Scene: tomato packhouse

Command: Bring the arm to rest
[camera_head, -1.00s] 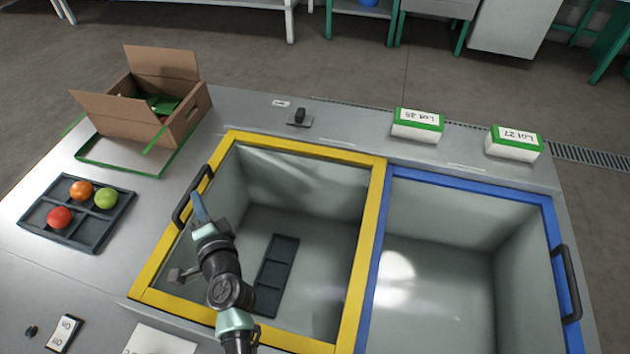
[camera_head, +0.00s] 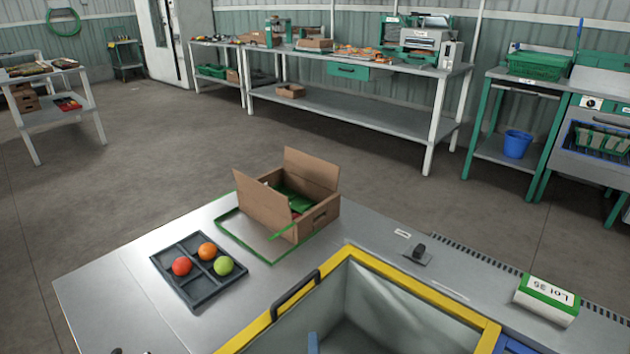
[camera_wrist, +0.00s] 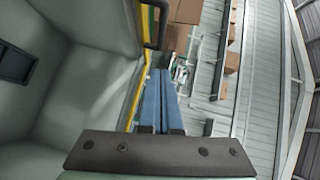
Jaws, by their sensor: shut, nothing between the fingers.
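My gripper (camera_wrist: 161,74) shows in the wrist view as two blue fingers lying side by side, shut and empty. In the wrist view the bin's grey inner wall (camera_wrist: 95,85) and yellow rim lie to the left of the fingers.
A black tray (camera_head: 192,296) holds red, orange and green tomatoes. An open cardboard box (camera_head: 264,204) stands behind it.

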